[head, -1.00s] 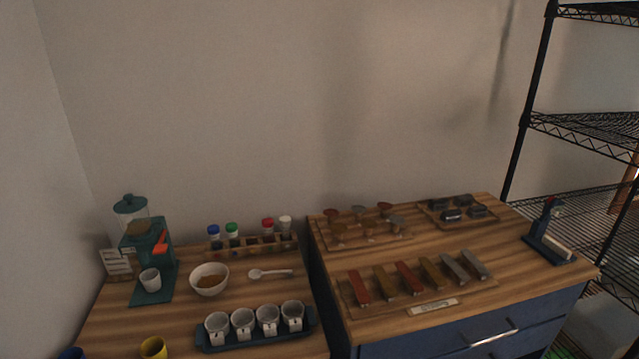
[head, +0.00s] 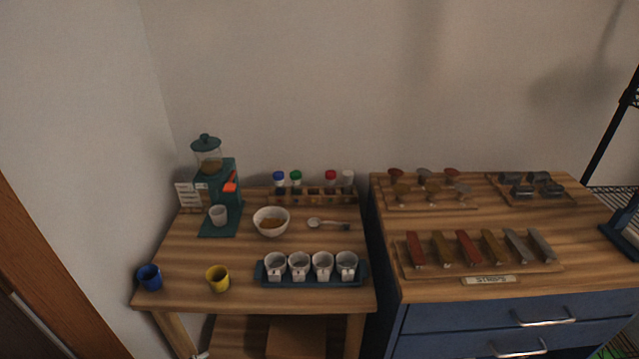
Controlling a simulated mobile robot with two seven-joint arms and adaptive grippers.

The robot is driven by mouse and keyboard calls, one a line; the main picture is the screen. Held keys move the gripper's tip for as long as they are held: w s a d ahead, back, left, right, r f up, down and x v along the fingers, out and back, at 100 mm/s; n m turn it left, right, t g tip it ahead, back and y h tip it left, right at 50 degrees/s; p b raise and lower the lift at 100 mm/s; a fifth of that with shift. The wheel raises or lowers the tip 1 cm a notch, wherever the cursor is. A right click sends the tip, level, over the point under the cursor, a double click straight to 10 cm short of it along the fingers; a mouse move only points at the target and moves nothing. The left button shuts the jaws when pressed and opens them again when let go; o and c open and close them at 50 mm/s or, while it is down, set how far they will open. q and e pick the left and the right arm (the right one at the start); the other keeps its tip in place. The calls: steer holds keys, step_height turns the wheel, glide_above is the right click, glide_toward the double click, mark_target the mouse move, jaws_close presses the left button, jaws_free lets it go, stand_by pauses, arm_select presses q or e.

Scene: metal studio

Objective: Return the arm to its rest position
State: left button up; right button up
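Neither of my grippers nor either arm shows in the head view, so their state and pose cannot be seen. The view looks down on a wooden table (head: 190,290) on the left and a blue drawer cabinet (head: 420,318) with a wooden top on the right. Nothing in the frame is being held or touched.
On the table stand a green grinder (head: 228,190), a white bowl (head: 271,216), a spoon (head: 328,224), a blue cup (head: 149,277), a yellow cup (head: 218,278) and a tray (head: 262,281) of white cups. The cabinet bears a board of metal strips (head: 440,267). A wall is behind.

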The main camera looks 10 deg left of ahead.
arm_select(q)
steer(key=d+f+n+t+h+p, duration=0.1)
steer(key=d+f+h, duration=0.3)
steer(key=d, duration=0.6)
step_height(320, 180, down, 2)
steer(key=shift+s+f+n+t+h, duration=0.2)
steer(key=shift+n+t+h, duration=0.1)
steer(key=shift+n+t, duration=0.55)
